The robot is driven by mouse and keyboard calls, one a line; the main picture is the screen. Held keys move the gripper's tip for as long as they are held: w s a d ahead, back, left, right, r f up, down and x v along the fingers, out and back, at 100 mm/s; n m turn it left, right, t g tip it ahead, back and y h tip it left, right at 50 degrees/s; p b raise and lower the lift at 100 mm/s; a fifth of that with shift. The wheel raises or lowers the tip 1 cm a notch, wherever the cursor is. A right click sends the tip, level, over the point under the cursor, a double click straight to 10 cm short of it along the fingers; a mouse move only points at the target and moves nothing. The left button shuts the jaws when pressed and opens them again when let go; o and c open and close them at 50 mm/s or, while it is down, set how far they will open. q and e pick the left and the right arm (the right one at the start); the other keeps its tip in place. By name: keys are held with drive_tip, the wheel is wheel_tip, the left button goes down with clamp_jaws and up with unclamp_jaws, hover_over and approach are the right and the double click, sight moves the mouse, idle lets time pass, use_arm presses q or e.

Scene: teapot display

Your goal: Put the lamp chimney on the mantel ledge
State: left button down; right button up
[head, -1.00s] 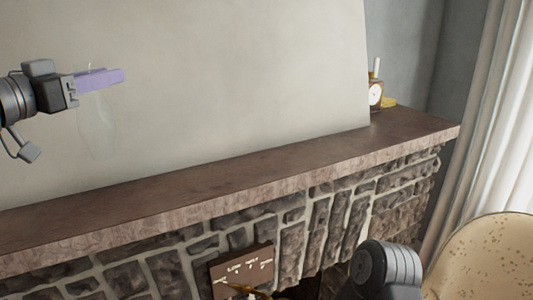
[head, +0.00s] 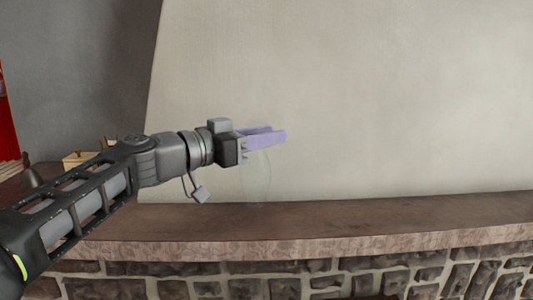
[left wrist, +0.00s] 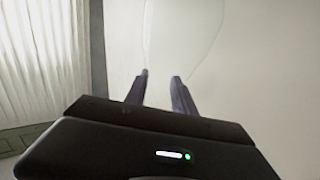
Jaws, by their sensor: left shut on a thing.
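My left gripper (head: 268,138) reaches in from the left, with its purple fingers above the mantel ledge (head: 330,222). It is shut on the lamp chimney (head: 258,178), a clear glass piece that shows only as a faint outline hanging below the fingers in the head view. Its lower end appears close to the ledge; I cannot tell whether it touches. In the left wrist view the chimney (left wrist: 182,40) is a pale outline beyond the two fingers (left wrist: 163,88). My right gripper is not in view.
A pale chimney-breast wall (head: 350,90) rises behind the ledge. The ledge right of the gripper is bare. At the far left stand a small cream box (head: 80,160) and a dark figure (head: 30,170), near a red item (head: 8,110). Stonework (head: 340,278) lies below the ledge.

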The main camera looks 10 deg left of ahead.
use_arm(q)
drive_tip(key=shift+f, duration=1.8)
drive_tip(key=shift+b, duration=0.3)
drive_tip(key=shift+f, duration=0.15)
drive_tip(key=c, duration=1)
unclamp_jaws()
drive_tip(key=shift+c, duration=0.2)
drive_tip(key=shift+r, duration=0.3)
drive_tip(key=b+v, duration=0.3)
drive_tip(key=v, duration=0.9)
drive_tip(key=shift+f, duration=0.15)
